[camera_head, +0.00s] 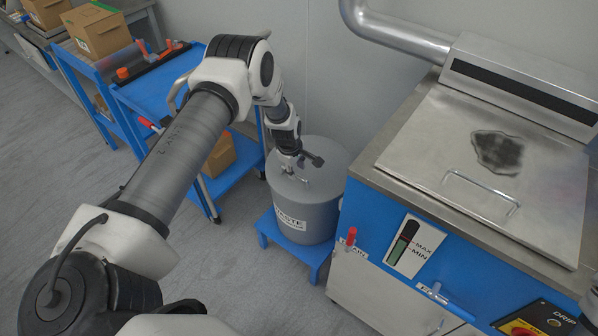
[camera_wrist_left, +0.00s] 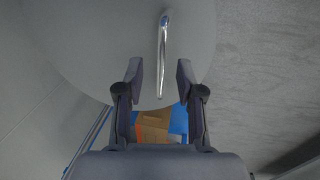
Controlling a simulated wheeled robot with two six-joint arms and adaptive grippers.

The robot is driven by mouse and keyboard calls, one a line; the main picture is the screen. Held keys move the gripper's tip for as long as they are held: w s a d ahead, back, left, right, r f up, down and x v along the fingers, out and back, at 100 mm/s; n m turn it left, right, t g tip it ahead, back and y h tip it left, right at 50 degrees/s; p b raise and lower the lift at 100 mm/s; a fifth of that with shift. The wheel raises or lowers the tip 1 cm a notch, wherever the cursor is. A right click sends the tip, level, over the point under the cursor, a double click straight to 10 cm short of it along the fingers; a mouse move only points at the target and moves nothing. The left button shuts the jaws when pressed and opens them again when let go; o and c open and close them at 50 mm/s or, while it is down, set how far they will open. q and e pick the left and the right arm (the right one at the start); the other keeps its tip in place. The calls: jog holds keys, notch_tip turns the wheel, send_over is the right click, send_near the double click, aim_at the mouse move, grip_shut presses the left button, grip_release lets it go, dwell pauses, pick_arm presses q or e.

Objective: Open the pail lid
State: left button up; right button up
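The grey pail (camera_head: 308,213) carries a label on its front and stands on a low blue stand. Its round grey lid (camera_head: 325,183) lies flat on top, closed; it also fills much of the left wrist view (camera_wrist_left: 90,45). A thin metal handle (camera_wrist_left: 163,50) on the lid shows between the fingertips in the left wrist view. My left gripper (camera_head: 302,162) is over the lid, pointing down. Its fingers (camera_wrist_left: 160,75) are open, one on each side of the handle's line, with gaps on both sides. I cannot tell its exact height above the handle. My right gripper is not in view.
A blue-and-steel machine (camera_head: 440,235) with a closed metal cover (camera_head: 490,165) stands close right of the pail. A blue cart (camera_head: 165,95) stands left, with a cardboard box (camera_head: 220,155) on its lower shelf. The blue stand (camera_head: 270,228) rests on open grey floor.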

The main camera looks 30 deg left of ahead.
pick_arm(q)
jog(key=shift+w+f, duration=0.1)
jog(key=shift+f, duration=0.85)
grip_shut()
jog(key=shift+r, duration=0.15)
